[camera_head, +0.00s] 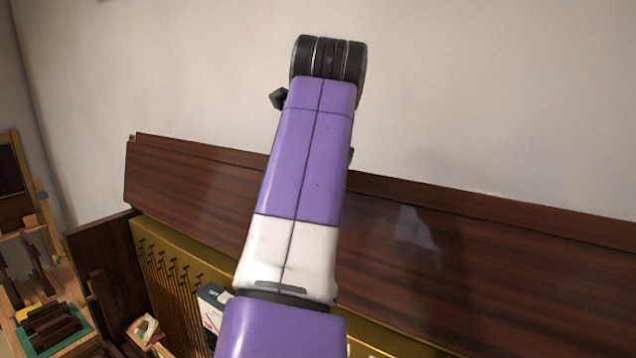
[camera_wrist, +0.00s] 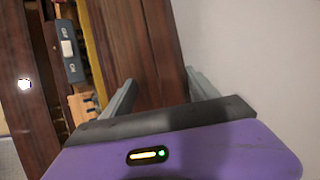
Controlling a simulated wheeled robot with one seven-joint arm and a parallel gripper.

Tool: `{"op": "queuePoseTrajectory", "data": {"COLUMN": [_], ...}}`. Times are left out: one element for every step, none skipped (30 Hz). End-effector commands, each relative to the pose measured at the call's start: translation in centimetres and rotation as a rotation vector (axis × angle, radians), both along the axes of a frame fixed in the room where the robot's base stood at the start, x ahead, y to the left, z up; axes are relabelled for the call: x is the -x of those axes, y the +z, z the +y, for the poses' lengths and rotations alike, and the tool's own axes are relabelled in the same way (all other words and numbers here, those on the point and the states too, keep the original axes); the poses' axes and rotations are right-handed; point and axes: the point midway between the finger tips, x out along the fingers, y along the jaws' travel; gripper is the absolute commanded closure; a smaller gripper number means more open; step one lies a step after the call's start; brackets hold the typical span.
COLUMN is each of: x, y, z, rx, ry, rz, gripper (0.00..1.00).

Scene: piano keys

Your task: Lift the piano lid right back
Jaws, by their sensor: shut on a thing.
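The piano lid (camera_head: 470,245) is a long dark red-brown wooden panel, raised and standing steeply along the wall in the head view. Its top edge runs from upper left to lower right. In the wrist view the lid (camera_wrist: 152,50) passes between the two grey fingers of my gripper (camera_wrist: 160,77), one finger on each side. My gripper is shut on the lid. In the head view my purple and white arm crosses the lid's middle and hides part of it, and my fingers are not visible there.
The open piano body shows a gold interior (camera_head: 165,270) below the lid. A box with a white and red face (camera_head: 212,308) stands in it. Shelves with wooden parts (camera_head: 45,300) stand at the left. The pale wall (camera_head: 500,90) is close behind the lid.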

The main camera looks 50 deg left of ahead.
Motion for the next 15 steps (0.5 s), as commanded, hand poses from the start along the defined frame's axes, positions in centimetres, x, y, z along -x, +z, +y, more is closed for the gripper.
{"op": "queuePoseTrajectory", "data": {"x": [-0.38,-0.37,-0.37,-0.37,-0.37,-0.37,-0.36,-0.33,-0.33,-0.3,-0.29,-0.27,-0.25,-0.2,-0.13], "y": [-1.95,-1.96,-1.96,-1.96,-1.96,-1.96,-1.96,-1.95,-1.95,-1.94,-1.92,-1.91,-1.89,-1.83,-1.68], "z": [-0.64,-0.64,-0.64,-0.64,-0.64,-0.64,-0.64,-0.62,-0.61,-0.59,-0.58,-0.57,-0.55,-0.56,-0.62], "rx": [0.027,0.027,0.027,0.027,0.027,0.027,0.027,0.028,0.028,0.028,0.029,0.029,0.029,0.028,0.029], "ry": [-0.014,-0.014,-0.014,-0.014,-0.014,-0.014,-0.014,-0.013,-0.012,-0.012,-0.011,-0.011,-0.011,-0.01,-0.009], "rz": [0.025,0.025,0.025,0.025,0.025,0.025,0.025,0.024,0.023,0.023,0.023,0.022,0.022,0.021,0.021], "gripper": [1.0,1.0,1.0,1.0,1.0,0.34,0.4,0.46,0.53,0.58,0.58,0.58,0.58,0.58,0.58]}}
